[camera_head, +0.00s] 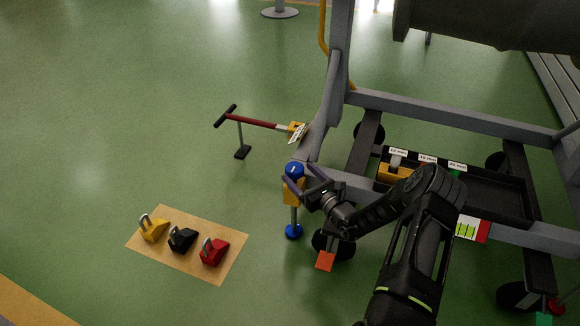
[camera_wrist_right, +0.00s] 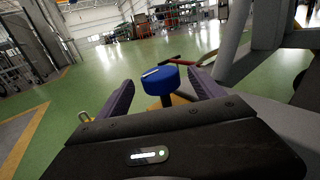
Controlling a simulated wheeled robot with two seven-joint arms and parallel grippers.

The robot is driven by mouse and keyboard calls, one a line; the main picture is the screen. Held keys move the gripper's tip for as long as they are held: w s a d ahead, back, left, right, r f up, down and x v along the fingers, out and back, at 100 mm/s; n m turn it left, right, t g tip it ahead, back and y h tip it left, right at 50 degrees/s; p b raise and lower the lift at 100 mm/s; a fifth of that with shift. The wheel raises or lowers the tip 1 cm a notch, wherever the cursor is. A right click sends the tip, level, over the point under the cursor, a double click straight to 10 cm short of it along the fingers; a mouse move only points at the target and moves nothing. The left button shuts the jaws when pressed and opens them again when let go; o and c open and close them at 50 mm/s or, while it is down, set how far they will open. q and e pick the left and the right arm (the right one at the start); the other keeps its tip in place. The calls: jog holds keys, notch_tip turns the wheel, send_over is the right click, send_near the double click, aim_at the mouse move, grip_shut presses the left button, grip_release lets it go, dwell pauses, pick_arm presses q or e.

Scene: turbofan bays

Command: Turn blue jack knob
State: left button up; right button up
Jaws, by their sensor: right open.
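The blue jack knob (camera_head: 295,169) tops a jack with a yellow body (camera_head: 292,190) and a blue foot (camera_head: 293,231), standing beside the grey engine stand. In the right wrist view the knob (camera_wrist_right: 160,80) is a short blue cylinder with a pale line on top. My right gripper (camera_head: 301,182) is open, with purple fingers pointing at the jack from the right. In the wrist view the fingers (camera_wrist_right: 158,92) lie to the left and right of the knob, which appears just beyond or between their tips. I cannot tell whether they touch it. My left gripper is not in view.
A red tow bar (camera_head: 252,122) reaches the stand behind the jack. Yellow, black and red chocks (camera_head: 182,238) sit on a tan mat (camera_head: 220,275) at left. A black tray (camera_head: 485,190) sits within the stand's frame.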

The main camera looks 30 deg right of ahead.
aim_at(290, 163)
jog(key=w+b, duration=0.2)
jog(key=w, duration=0.3)
jog(key=shift+w+f, duration=0.1)
jog(key=shift+f, duration=0.05)
jog(key=shift+w, duration=0.45)
jog(key=shift+c, duration=0.3)
jog(key=c, duration=1.3)
